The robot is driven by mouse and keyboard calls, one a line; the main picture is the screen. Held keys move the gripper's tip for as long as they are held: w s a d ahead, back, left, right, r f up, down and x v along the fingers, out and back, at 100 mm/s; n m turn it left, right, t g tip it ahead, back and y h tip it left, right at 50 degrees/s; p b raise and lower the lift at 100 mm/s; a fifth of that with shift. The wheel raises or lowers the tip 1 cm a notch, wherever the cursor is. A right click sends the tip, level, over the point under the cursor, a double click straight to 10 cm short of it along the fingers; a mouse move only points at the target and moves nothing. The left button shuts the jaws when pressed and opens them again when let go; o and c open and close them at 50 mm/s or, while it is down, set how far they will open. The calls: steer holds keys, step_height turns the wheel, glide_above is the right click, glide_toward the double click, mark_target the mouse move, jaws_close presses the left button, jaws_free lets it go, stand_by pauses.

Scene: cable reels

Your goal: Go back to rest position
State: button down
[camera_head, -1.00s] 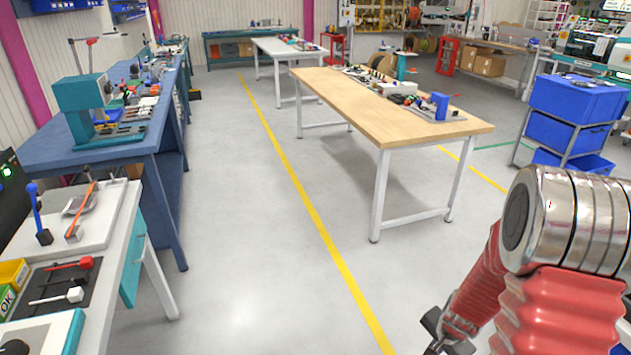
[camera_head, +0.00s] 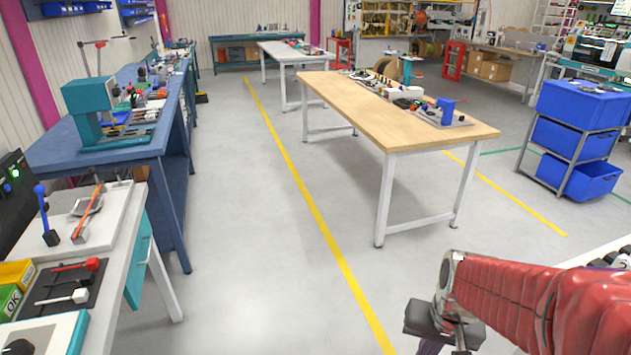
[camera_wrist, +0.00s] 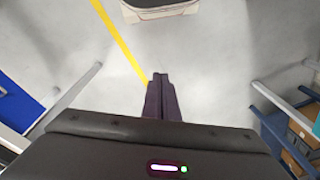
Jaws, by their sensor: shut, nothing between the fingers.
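My gripper (camera_head: 432,346) hangs at the bottom right of the head view, at the end of my red-sleeved arm, over the floor. Its fingertips are partly cut off by the lower frame edge there. In the wrist view the two dark fingers (camera_wrist: 161,78) lie together with nothing between them and point at bare grey floor. My gripper is apart from every table and touches nothing that I can see.
A wooden-topped table (camera_head: 375,112) stands ahead. A blue workbench (camera_head: 110,150) and a white-topped bench (camera_head: 115,240) line the left side. A cart with blue bins (camera_head: 575,140) stands at right. The floor aisle along the yellow line (camera_head: 300,185) is clear.

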steer(key=s+a+r+n+t, duration=0.1)
steer(key=s+a+r+t, duration=0.1)
steer(key=r, duration=0.5)
steer(key=s+a+r+n+t, duration=0.2)
steer(key=s+a+r, duration=0.1)
steer(key=r, duration=0.5)
steer(key=shift+s+a, duration=0.15)
steer(key=shift+a, duration=0.2)
steer(key=shift+f, duration=0.1)
steer(key=shift+d, duration=0.1)
